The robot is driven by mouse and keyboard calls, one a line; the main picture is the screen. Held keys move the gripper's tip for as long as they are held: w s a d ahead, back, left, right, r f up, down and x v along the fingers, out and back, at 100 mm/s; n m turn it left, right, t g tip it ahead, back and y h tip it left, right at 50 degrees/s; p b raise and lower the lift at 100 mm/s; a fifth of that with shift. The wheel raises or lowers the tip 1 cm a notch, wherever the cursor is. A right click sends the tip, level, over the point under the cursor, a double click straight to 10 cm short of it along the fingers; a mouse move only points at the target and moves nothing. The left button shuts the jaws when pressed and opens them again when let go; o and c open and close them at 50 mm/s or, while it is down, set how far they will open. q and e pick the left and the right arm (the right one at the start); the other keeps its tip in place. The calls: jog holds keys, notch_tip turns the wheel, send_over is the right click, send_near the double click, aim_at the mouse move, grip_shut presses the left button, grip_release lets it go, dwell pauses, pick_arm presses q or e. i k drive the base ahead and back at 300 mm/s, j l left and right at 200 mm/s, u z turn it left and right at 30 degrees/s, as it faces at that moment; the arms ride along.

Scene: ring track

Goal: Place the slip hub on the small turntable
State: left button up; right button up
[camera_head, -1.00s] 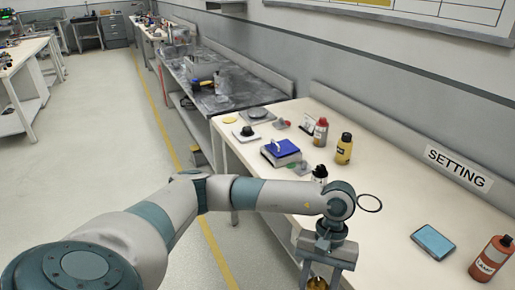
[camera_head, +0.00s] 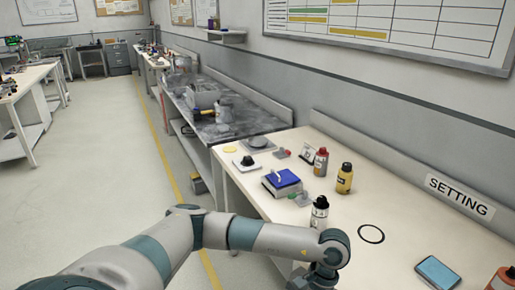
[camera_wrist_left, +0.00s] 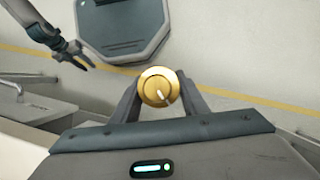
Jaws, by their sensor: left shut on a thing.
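A brass-coloured round piece with a pale mark on its face, which I take as the slip hub (camera_wrist_left: 158,87), is between the two fingers of my left gripper (camera_wrist_left: 160,92) in the left wrist view. The gripper is shut on it. In the head view my left wrist is at the bottom edge of the bench, and its fingers and the hub are out of frame. My right gripper (camera_wrist_left: 76,60) shows small at the upper left of the wrist view, its fingers apart and empty.
Floor left of the bench is clear.

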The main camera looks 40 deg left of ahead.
aim_at(258, 140)
jog(key=i+j, duration=0.1)
jog(key=j, duration=0.4)
jog(key=i+j, duration=0.1)
jog(key=j, duration=0.4)
jog(key=i+j, duration=0.1)
jog(key=j, duration=0.4)
jog(key=i+j, duration=0.1)
jog(key=j, duration=0.4)
jog(key=i+j, duration=0.1)
jog(key=j, duration=0.35)
jog(key=i+j, duration=0.1)
jog(key=j, duration=0.4)
jog(key=i+j, duration=0.1)
jog(key=j, duration=0.4)
